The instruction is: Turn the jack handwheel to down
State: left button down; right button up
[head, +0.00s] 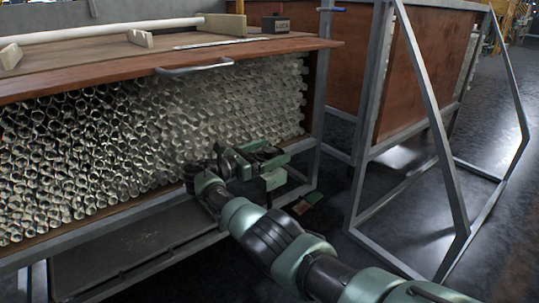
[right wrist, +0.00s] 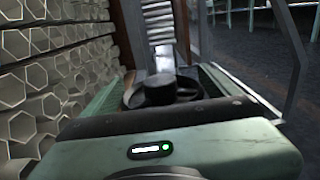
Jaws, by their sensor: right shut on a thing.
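The jack handwheel (right wrist: 160,92) is a dark round wheel with a raised hub in the right wrist view. It sits between the two green fingers of my right gripper (head: 268,158), which is shut on it. In the head view the gripper is low at the right end of the tube-filled cart, and the wheel shows only as a small dark shape (head: 262,152) between the fingers. The rest of the jack is mostly hidden by the gripper, and I cannot tell the wheel's turn position. My left gripper is not in view.
A wooden top (head: 110,65) with a metal handle (head: 195,68) is above. A metal frame (head: 440,130) stands to the right. Dark floor (head: 410,170) lies beyond.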

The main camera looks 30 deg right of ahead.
aim_at(265, 154)
jog(key=o, duration=1.1)
jog(key=shift+d, duration=0.1)
jog(key=shift+s+a, duration=0.2)
jog(key=shift+a, duration=3.7)
